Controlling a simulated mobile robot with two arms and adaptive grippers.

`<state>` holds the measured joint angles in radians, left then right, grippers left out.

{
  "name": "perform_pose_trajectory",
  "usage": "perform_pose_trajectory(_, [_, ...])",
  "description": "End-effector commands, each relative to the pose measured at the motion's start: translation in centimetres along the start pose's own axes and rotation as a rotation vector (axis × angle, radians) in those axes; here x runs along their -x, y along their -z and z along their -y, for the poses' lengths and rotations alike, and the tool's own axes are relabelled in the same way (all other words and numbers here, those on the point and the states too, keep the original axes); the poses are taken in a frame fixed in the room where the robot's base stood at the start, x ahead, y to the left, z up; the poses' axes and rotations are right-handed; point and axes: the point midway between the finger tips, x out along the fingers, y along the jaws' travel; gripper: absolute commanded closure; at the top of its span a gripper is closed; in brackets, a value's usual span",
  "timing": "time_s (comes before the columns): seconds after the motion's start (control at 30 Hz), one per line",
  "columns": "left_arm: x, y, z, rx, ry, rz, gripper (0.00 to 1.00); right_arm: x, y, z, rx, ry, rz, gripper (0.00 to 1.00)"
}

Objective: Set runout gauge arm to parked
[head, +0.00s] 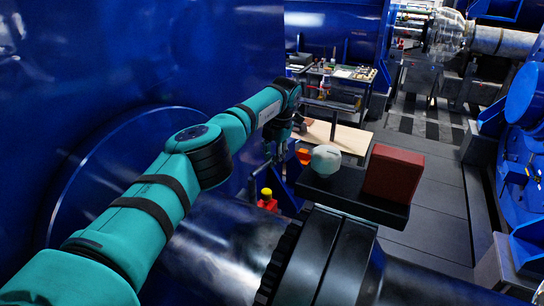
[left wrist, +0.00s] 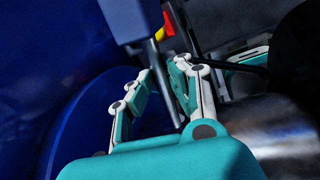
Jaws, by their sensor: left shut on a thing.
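My left gripper (head: 279,154) reaches in from the left and points down beside the big shaft. In the left wrist view its fingers (left wrist: 165,72) are closed about a thin grey rod (left wrist: 161,80), which looks like the runout gauge arm. The rod runs down from a dark block (left wrist: 130,18) at the top. A red and yellow piece (left wrist: 167,28) shows just behind the rod. In the head view the rod is small and partly hidden by the gripper, so its exact angle is hard to tell. My right gripper is not in view.
The large shaft (head: 220,240) with a black toothed collar (head: 318,255) fills the foreground. A dark tray (head: 345,187) holds a red block (head: 394,173) and a pale faceted piece (head: 325,160). A blue wall (head: 150,70) stands close at left. A grey walkway (head: 435,200) is clear at right.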

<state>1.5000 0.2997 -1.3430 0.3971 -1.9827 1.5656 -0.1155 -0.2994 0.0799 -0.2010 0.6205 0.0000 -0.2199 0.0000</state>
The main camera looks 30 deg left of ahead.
Motion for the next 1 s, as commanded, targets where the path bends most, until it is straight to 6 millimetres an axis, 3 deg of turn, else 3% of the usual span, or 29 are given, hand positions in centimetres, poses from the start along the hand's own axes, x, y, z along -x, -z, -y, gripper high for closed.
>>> perform_pose_trajectory(0.57, [0.23,-0.06,-0.24,0.042,-0.003,-0.001,1.00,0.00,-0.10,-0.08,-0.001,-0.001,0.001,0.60])
perform_pose_trajectory(0.6, [0.23,-0.06,-0.25,0.042,-0.003,-0.001,0.83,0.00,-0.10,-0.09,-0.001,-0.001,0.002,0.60])
perform_pose_trajectory(0.77, [0.19,-0.03,-0.20,0.040,-0.002,-0.003,0.62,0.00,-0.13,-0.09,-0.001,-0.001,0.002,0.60])
perform_pose_trajectory(1.0, [0.10,0.00,-0.09,0.037,-0.001,-0.005,0.62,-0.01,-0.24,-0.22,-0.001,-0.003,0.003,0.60])
